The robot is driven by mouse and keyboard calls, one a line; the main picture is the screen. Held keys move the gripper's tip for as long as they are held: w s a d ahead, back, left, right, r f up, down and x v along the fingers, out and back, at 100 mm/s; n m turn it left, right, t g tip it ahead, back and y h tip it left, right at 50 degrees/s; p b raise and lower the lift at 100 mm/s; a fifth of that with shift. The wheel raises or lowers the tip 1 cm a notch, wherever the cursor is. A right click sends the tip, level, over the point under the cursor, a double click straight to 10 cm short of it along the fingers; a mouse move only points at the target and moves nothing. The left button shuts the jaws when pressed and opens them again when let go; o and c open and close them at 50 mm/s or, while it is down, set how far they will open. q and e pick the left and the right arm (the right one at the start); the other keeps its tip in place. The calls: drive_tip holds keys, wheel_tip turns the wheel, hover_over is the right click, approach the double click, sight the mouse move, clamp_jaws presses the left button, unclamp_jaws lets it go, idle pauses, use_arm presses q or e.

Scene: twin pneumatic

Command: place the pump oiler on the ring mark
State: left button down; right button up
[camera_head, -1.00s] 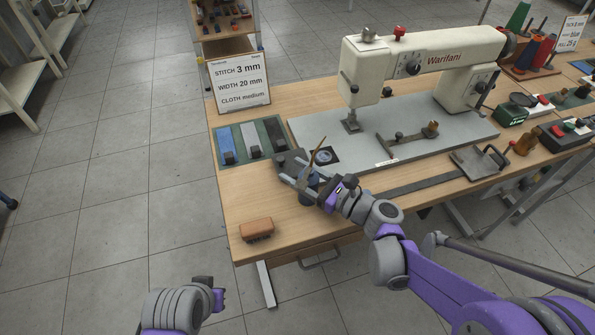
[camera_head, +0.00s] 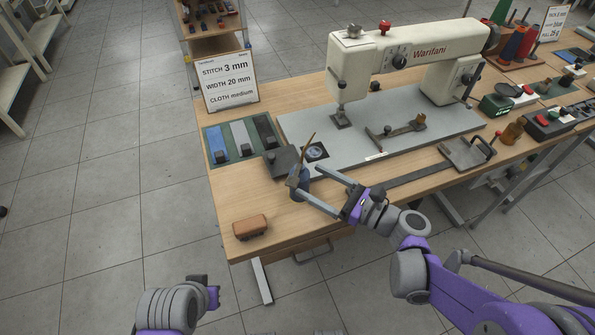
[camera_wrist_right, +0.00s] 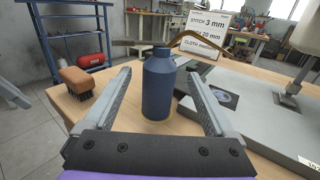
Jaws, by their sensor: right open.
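The pump oiler, a blue bottle with a thin copper spout, stands upright on the bench near its front left in the head view (camera_head: 299,186). It also shows in the right wrist view (camera_wrist_right: 158,88). A dark flat piece juts out by its top. Of my left arm, no fingers show.
The sewing machine (camera_head: 405,55) stands behind on its grey plate (camera_head: 300,127). A brown brush (camera_head: 250,227) lies at the bench's front left corner. A green board with sliders (camera_head: 220,160) and a settings sign (camera_head: 227,82) are at the left. Bare wood surrounds the brush.

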drive_tip(key=shift+v, duration=2.05)
